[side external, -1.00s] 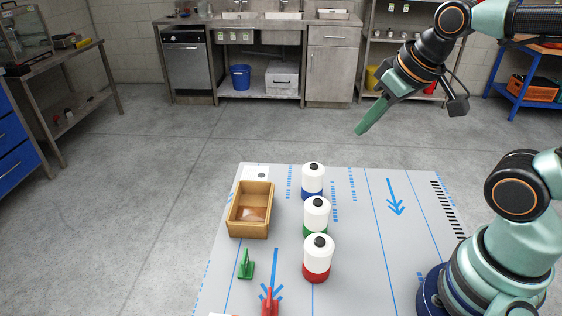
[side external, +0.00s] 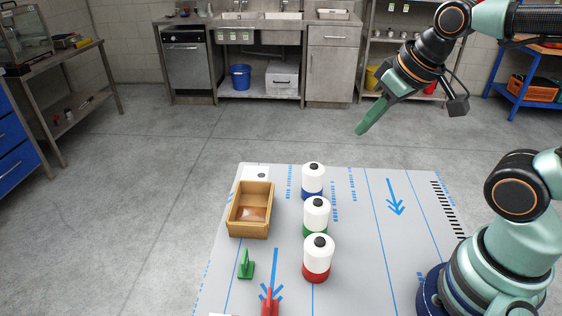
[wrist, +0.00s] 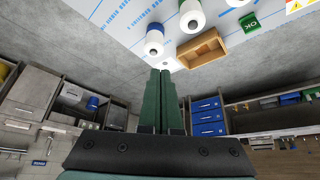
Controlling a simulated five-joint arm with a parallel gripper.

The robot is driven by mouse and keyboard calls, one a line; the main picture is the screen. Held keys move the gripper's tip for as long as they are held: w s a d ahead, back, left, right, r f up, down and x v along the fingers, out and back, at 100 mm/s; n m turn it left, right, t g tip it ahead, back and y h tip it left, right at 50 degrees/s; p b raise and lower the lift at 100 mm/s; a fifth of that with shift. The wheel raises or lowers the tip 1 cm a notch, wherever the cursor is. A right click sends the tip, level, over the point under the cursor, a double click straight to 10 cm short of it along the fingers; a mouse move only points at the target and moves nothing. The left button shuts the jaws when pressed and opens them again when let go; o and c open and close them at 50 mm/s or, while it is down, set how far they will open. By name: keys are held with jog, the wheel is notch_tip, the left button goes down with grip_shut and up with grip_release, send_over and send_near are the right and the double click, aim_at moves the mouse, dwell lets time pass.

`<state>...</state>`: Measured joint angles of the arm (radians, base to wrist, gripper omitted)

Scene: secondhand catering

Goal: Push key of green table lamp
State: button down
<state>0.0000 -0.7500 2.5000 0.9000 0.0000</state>
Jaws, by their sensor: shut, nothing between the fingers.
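The green table lamp (side external: 316,216) stands upright in the middle of a row of three on the grey table. It has a white body, a green base and a black key (side external: 317,201) on top. In the wrist view the green lamp (wrist: 190,18) is at the top, partly cut off. A blue-based lamp (side external: 313,178) stands behind it and a red-based lamp (side external: 317,258) in front. My gripper (side external: 360,131) has green fingers, shut and empty, and hangs high above the far side of the table, apart from all lamps. The shut fingers also show in the wrist view (wrist: 161,74).
A wooden box (side external: 235,219) lies left of the lamps. A green piece (side external: 246,266) and a red piece (side external: 270,302) stand near the front left. The table (side external: 365,265) is clear to the right of the lamps, up to my base.

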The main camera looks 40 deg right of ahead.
dwell(0.5)
jog(key=m+g, duration=0.6)
jog(key=m, duration=0.3)
send_over(319, 200)
jog(key=shift+w+d+f, duration=0.1)
jog(key=shift+d+f, duration=0.25)
jog(key=f, duration=1.4)
jog(key=shift+a, duration=0.4)
